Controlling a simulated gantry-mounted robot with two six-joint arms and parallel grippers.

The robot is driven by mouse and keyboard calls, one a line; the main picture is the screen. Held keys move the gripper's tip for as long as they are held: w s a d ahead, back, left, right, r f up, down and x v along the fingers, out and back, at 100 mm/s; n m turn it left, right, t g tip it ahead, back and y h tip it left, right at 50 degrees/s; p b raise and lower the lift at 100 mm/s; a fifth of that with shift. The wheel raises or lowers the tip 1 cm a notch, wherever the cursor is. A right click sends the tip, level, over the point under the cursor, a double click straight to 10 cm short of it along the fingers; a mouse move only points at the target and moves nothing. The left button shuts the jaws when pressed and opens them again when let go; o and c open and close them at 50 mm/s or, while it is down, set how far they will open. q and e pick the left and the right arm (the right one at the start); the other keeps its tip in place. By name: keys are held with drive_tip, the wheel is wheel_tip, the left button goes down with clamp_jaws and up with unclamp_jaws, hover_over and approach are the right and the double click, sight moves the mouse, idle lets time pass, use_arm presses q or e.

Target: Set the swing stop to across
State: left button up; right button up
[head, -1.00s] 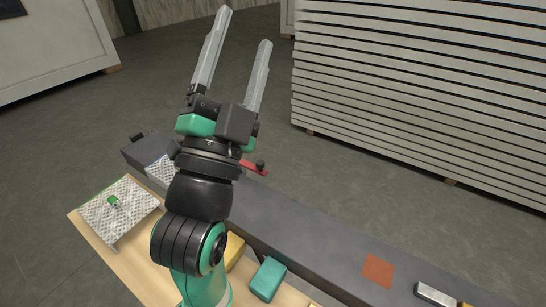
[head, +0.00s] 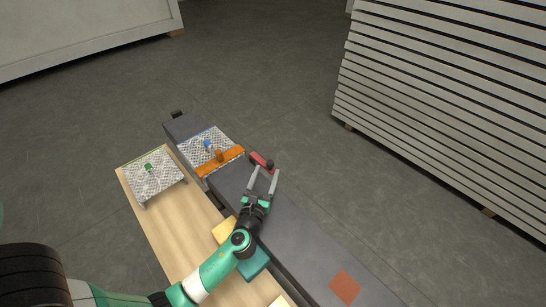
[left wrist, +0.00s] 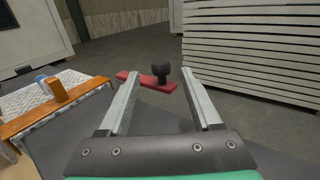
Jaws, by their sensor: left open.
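The swing stop appears to be the red bar (head: 258,158) with a black knob (head: 270,164), at the far edge of the dark grey conveyor bed. The bar lies roughly along that edge, not across the bed. My left gripper (head: 264,174) is open and empty, reaching over the bed with its fingertips close to the bar. In the left wrist view the red bar (left wrist: 133,78) and its knob (left wrist: 161,74) show beyond and between the two open fingers. Contact cannot be told. My right gripper is out of view.
An orange bar (head: 233,156) with an upright peg lies across the bed, beside a mesh plate holding a blue item (head: 207,144). Another mesh stand (head: 170,181) bears a green item. Yellow (head: 222,232) and teal (head: 258,264) blocks sit below my arm. An orange-brown square (head: 345,288) marks the bed.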

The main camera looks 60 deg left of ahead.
sight(271, 161)
use_arm(q)
drive_tip(key=b+x, duration=0.1)
drive_tip(key=x, duration=0.7)
drive_tip(key=shift+w, duration=0.1)
clamp_jaws()
idle(1.0)
